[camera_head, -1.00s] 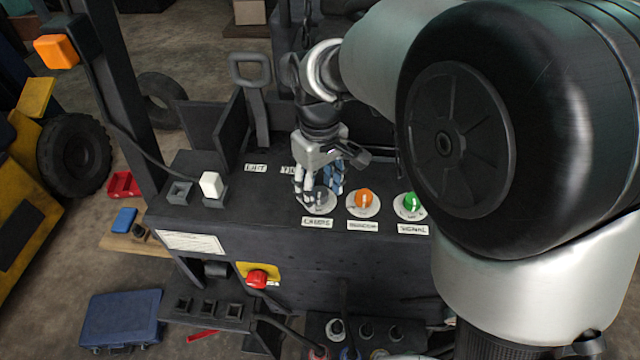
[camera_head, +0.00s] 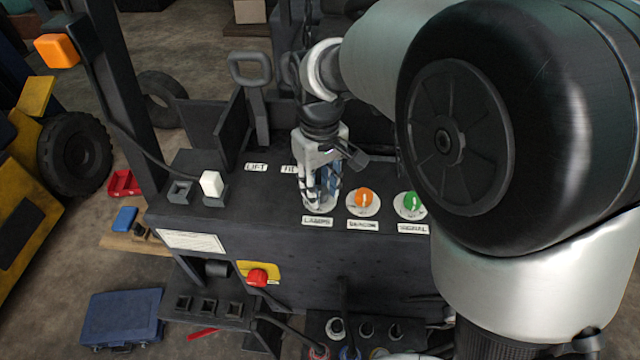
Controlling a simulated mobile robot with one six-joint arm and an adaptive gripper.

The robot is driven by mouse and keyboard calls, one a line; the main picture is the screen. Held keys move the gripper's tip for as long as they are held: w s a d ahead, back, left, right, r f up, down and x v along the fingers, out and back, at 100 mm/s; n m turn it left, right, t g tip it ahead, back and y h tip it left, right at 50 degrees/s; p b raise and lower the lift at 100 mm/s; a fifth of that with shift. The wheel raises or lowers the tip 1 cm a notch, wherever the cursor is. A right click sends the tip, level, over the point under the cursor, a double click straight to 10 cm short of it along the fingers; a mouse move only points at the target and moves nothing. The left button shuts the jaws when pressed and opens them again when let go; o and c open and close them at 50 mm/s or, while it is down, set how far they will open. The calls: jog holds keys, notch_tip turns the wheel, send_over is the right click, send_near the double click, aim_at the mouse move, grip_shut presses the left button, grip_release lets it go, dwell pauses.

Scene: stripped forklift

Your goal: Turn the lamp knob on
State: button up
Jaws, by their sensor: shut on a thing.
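The lamp knob sits on the dark console above the white label reading LAMPS (camera_head: 317,221). My gripper (camera_head: 321,200) points straight down over this knob and is shut on it. The fingers hide the knob, so its angle cannot be seen. Only part of its pale round base (camera_head: 318,208) shows around the fingertips. To its right are an orange knob (camera_head: 364,198) above the BEACON label and a green knob (camera_head: 411,201) above the SIGNAL label, both on pale round bases.
A white rocker (camera_head: 211,184) stands up on the console's left. A grey loop handle (camera_head: 250,72) rises behind it. A red button (camera_head: 257,277) on a yellow plate is on the front face. A dark post (camera_head: 120,90) stands at left. My arm covers the right side.

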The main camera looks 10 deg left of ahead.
aim_at(320, 191)
jog(key=m, duration=0.6)
jog(key=shift+p, duration=0.35)
jog(key=m, duration=0.4)
jog(key=shift+m, duration=0.4)
jog(key=o, duration=1.1)
jog(key=shift+r, duration=0.1)
notch_tip(320, 191, up, 12)
jog(key=shift+f, duration=0.1)
